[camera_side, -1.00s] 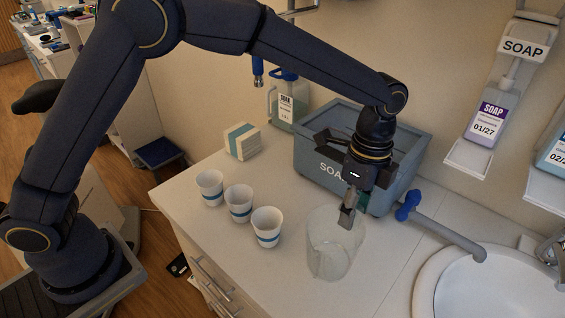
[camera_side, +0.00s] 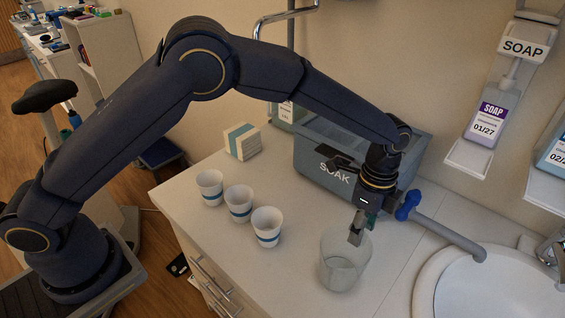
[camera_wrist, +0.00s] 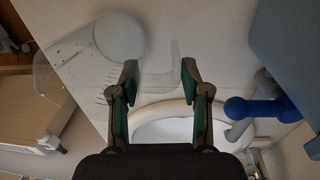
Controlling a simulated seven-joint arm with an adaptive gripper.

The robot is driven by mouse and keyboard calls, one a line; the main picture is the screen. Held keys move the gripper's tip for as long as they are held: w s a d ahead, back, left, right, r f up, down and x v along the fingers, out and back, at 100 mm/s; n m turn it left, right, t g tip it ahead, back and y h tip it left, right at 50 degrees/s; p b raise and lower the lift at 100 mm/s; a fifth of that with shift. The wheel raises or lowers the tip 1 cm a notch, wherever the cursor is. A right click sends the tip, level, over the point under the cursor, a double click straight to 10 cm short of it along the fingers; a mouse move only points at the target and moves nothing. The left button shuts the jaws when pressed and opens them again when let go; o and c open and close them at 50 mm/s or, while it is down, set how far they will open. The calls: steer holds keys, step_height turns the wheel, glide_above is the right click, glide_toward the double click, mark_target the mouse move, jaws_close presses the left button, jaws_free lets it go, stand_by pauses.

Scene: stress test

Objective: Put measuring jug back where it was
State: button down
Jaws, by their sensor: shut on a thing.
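The measuring jug (camera_side: 343,268) is clear and see-through. It is near the counter's front, left of the sink, in the side view. In the wrist view the clear jug (camera_wrist: 72,62) is at upper left, with its handle (camera_wrist: 178,62) running between my fingertips. My gripper (camera_side: 357,236) is shut on the handle at the jug's upper right side; it also shows in the wrist view (camera_wrist: 160,80). The jug looks roughly upright in the side view. I cannot tell whether its base touches the counter.
Three white cups with blue bands (camera_side: 239,204) stand in a row left of the jug. The grey SOAK bin (camera_side: 318,182) is behind it. A blue-handled tap (camera_side: 408,205) and the sink (camera_side: 440,290) lie to the right. A small box (camera_side: 241,141) stands at the back left.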

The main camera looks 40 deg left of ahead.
steer(key=c, duration=0.5)
jaws_free()
steer(key=shift+c, duration=0.2)
steer(key=shift+r, duration=0.5)
step_height(320, 180, up, 12)
steer(key=a, duration=0.1)
steer(key=s+a+r+n+t, duration=0.2)
steer(key=s+a+r+n, duration=0.2)
steer(key=a+r+n, duration=0.55)
steer(key=s+a+f+n+t, duration=0.2)
steer(key=s+a+n, duration=0.6)
steer(key=s+a, duration=1)
steer(key=shift+s+a+n+t, duration=0.15)
steer(key=shift+a+n+t, duration=0.3)
steer(key=shift+t, duration=0.75)
